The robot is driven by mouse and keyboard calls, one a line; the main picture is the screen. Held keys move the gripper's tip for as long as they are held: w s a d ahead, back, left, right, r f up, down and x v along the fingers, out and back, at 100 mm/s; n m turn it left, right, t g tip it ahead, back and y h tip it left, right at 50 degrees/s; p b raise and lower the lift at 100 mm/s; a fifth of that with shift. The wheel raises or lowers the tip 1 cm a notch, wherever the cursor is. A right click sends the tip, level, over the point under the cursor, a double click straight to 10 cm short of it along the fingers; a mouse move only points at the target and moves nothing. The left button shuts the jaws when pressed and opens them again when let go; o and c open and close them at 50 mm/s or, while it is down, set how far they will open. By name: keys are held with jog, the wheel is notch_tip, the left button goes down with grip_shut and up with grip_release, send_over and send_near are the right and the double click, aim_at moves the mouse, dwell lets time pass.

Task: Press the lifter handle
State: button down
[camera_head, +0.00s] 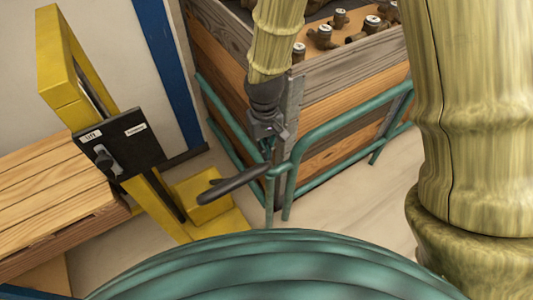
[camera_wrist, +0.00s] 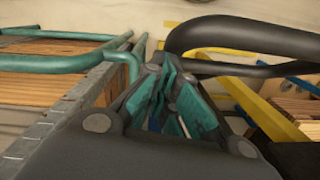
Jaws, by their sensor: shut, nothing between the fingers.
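The lifter (camera_head: 150,170) is a yellow frame with a black panel (camera_head: 118,143) at the left of the head view. Its dark lever handle (camera_head: 233,186) sticks out to the right, low beside the frame. In the wrist view the black handle (camera_wrist: 240,32) curves across the top right, just beyond my fingers. My gripper (camera_head: 270,148) points down, shut and empty, just above the handle's right end. It also shows in the wrist view (camera_wrist: 172,85), its teal fingers together. I cannot tell whether the fingertips touch the handle.
A wooden crate (camera_head: 335,115) holding several brown fittings with round caps stands behind and right of my gripper. Teal rails (camera_head: 335,120) run around it, close to the fingers. A wooden pallet stack (camera_head: 50,200) is at left. Pale floor (camera_head: 355,205) is clear at right.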

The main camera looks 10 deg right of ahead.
jog(key=s+d+r+b, duration=0.1)
jog(key=s+d+r, duration=0.1)
jog(key=r, duration=0.6)
jog(key=shift+s+r+b, duration=0.15)
jog(key=shift+s+b, duration=0.25)
jog(key=shift+s, duration=0.15)
dwell(1.0)
jog(key=s+d+f+m+y, duration=0.1)
jog(key=s+d+f, duration=0.15)
jog(key=f, duration=0.85)
jog(key=s+d+f+m, duration=0.15)
jog(key=s+f, duration=0.25)
jog(key=f, duration=0.8)
jog(key=s+d+f, duration=0.3)
jog(key=s+f, duration=0.4)
jog(key=s+d+f+h+b, duration=0.1)
jog(key=s+d+f, duration=0.3)
jog(key=s+f, duration=0.2)
jog(key=shift+s+d+f+t, duration=0.2)
jog(key=shift+s+f+t, duration=0.15)
jog(key=shift+s, duration=0.25)
